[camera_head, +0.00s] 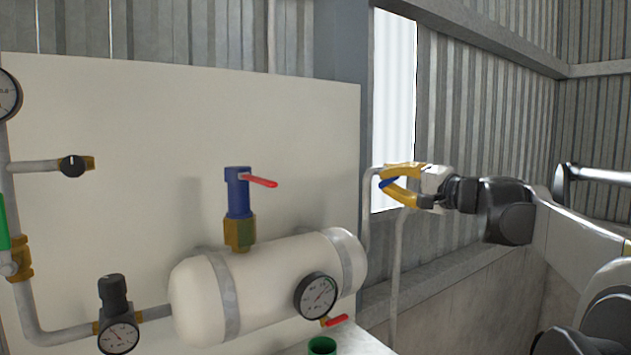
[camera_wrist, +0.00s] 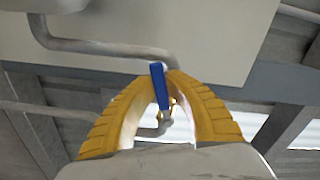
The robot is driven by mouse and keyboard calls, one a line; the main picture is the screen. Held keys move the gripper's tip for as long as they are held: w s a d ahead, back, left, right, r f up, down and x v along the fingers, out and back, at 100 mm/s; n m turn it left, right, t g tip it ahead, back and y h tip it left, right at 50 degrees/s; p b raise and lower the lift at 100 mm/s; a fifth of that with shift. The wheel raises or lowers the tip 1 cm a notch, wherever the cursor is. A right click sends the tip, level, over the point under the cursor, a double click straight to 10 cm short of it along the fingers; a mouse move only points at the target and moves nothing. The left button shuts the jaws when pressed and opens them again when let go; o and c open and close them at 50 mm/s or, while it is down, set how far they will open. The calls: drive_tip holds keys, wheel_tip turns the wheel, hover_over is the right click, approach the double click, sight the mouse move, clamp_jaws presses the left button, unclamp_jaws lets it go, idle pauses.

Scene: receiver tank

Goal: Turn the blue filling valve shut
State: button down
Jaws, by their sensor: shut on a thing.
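The blue handle of the filling valve (camera_wrist: 159,75) shows in the wrist view between the fingertips of my gripper (camera_wrist: 161,82). A small brass part (camera_wrist: 172,103) and grey pipework show behind it, between the fingers. In the head view my gripper (camera_head: 384,180) reaches in from the right with its yellow fingers closed around the blue handle (camera_head: 390,182), beside a grey vertical pipe (camera_head: 367,215). The fingers are shut on the handle. They hide most of the valve body in the head view.
A white tank (camera_head: 255,285) stands left of my gripper, with a blue fitting (camera_head: 238,195) with a red lever on top and a gauge (camera_head: 318,295) in front. A pale panel (camera_head: 130,150) is behind it. A corrugated wall (camera_head: 470,110) stands behind my arm.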

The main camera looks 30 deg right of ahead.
drive_tip(key=d+f+n+b, duration=0.4)
drive_tip(key=d+n, duration=0.2)
drive_tip(key=n, duration=0.8)
drive_tip(key=shift+w+f, duration=0.2)
drive_tip(key=shift+w, duration=0.05)
idle(0.4)
drive_tip(key=c, duration=1.4)
unclamp_jaws()
drive_tip(key=s+d, duration=0.1)
drive_tip(key=s, duration=1.1)
